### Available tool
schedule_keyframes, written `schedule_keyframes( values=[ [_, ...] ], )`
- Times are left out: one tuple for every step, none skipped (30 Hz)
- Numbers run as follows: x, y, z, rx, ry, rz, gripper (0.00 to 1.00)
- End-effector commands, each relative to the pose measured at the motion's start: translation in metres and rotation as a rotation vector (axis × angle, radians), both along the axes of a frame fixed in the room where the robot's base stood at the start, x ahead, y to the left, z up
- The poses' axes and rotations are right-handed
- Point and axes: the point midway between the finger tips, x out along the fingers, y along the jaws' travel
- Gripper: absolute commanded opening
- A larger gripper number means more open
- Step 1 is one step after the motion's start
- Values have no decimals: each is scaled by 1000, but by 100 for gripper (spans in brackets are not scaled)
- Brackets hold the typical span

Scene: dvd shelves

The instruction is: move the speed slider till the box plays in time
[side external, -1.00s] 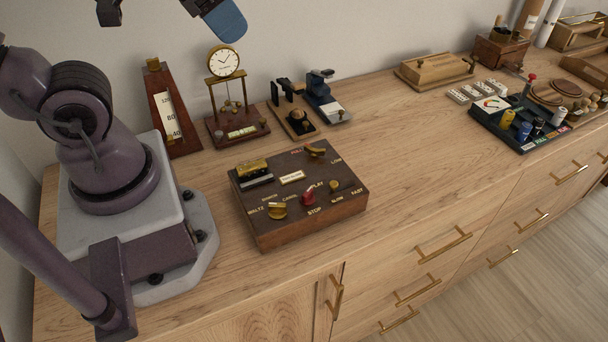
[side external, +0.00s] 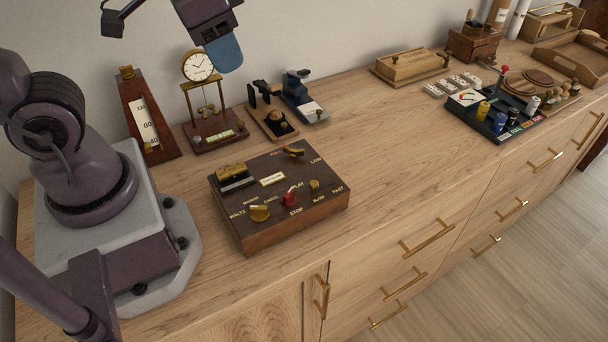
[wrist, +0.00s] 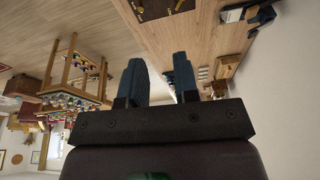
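The dark wooden box (side external: 277,218) sits on the sideboard in the side external view. A brass knob (side external: 314,186) between the SLOW and FAST labels looks like the speed slider. A red-tipped lever (side external: 290,197) stands by PLAY and STOP. A brass selector knob (side external: 260,213) sits by WALTZ, and another brass knob (side external: 294,152) near LOW. My gripper (side external: 228,58) is high behind the box, in front of the wall, touching none of the controls. In the wrist view, its two blue fingers (wrist: 160,80) are apart with nothing between them. Part of the box (wrist: 158,8) shows at the top edge there.
A metronome (side external: 147,122), a small clock (side external: 199,72) on a stand and two small devices (side external: 270,112) (side external: 305,98) stand behind the box. A wooden case (side external: 410,66) and a black tray with spools (side external: 490,126) lie farther right. The sideboard right of the box is clear.

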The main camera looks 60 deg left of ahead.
Motion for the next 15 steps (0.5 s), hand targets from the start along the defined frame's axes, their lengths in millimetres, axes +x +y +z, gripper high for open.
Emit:
schedule_keyframes(
  values=[
    [11,-6,-12,16,62,-54,29],
    [17,-9,-19,26,91,-90,29],
    [25,-13,-27,39,125,-146,29],
    [31,-16,-34,47,150,-190,29],
    [37,-20,-41,57,174,-238,29],
    [44,-25,-51,67,204,-305,29],
    [50,-29,-59,74,225,-357,29],
    [55,-32,-66,80,243,-410,29],
    [62,-37,-76,87,265,-480,29],
    [67,-40,-83,91,280,-534,29],
    [71,-44,-90,95,292,-588,29],
    [77,-48,-99,99,304,-659,29],
    [81,-52,-105,103,309,-714,29],
    [86,-54,-110,107,313,-767,29],
    [92,-57,-115,113,310,-839,29]
  ],
)
